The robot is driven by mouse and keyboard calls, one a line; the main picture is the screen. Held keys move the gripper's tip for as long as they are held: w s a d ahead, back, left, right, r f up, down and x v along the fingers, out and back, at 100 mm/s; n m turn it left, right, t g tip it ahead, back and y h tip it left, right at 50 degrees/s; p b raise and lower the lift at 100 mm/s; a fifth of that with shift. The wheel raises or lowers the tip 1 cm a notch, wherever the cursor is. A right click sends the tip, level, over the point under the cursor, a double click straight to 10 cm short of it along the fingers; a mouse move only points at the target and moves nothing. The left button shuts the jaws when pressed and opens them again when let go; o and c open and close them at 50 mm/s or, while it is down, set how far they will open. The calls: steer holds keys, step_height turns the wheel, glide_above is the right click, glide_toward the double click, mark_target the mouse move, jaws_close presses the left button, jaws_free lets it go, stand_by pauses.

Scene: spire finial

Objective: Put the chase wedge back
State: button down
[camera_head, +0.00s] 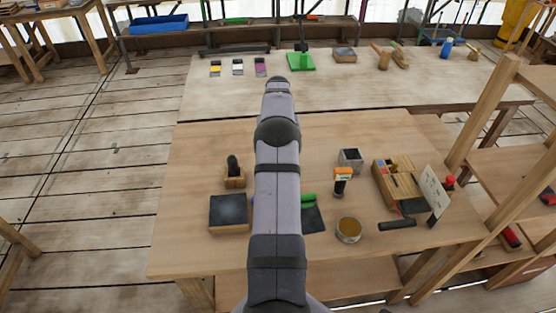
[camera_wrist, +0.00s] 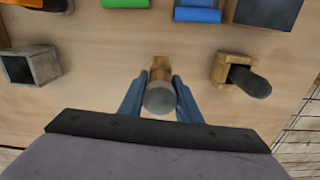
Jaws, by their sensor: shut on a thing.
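My gripper (camera_wrist: 160,80) shows in the wrist view with its two blue fingers closed on either side of a small piece. This piece, which I take to be the chase wedge (camera_wrist: 160,98), has a round grey end facing the camera. A light wooden part (camera_wrist: 160,67) shows just beyond it; I cannot tell whether that is the same piece or a stand under it, nor whether the piece touches the table. In the head view my arm hides the gripper and the held piece.
A wooden block with a black handle (camera_wrist: 245,78) stands right of the gripper in the wrist view. A grey open box (camera_wrist: 33,66) is at left. Green (camera_wrist: 125,3) and blue (camera_wrist: 198,12) pieces lie at the top edge.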

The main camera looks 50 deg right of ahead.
steer(key=shift+f+p, duration=0.7)
steer(key=shift+f, duration=1.15)
steer(key=shift+f, duration=0.1)
steer(key=c, duration=1.3)
jaws_free()
step_height(320, 180, up, 12)
steer(key=b, duration=0.3)
